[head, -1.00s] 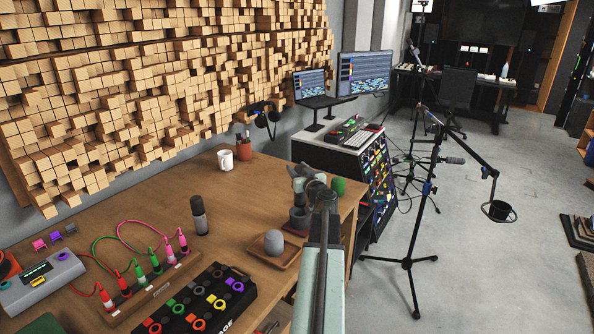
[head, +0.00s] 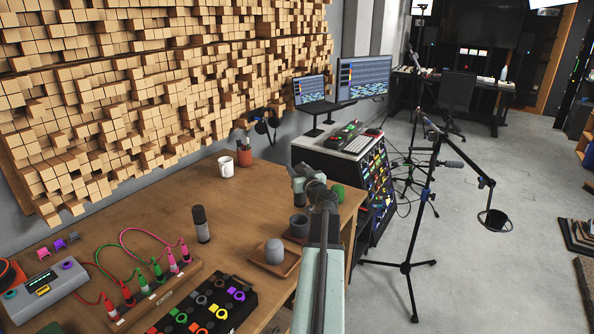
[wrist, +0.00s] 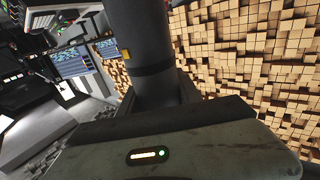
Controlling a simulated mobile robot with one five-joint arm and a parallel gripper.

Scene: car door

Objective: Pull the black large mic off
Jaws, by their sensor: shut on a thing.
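My gripper (head: 299,183) is above the right end of the wooden desk, at the tip of my arm, and is shut. In the wrist view a thick, dark grey cylinder (wrist: 140,50) with a black band and a small yellow patch rises just beyond the gripper body. It looks like the black large mic; its top is out of frame. The hold is small and partly hidden in the head view, and the fingers do not show clearly in the wrist view.
Wooden trays with grey rounded pieces (head: 275,262) lie below my gripper, and a green object (head: 338,192) stands beside it. A white mug (head: 226,166) stands farther back. A mic stand (head: 405,265) is right of the desk. Coloured cables are at left.

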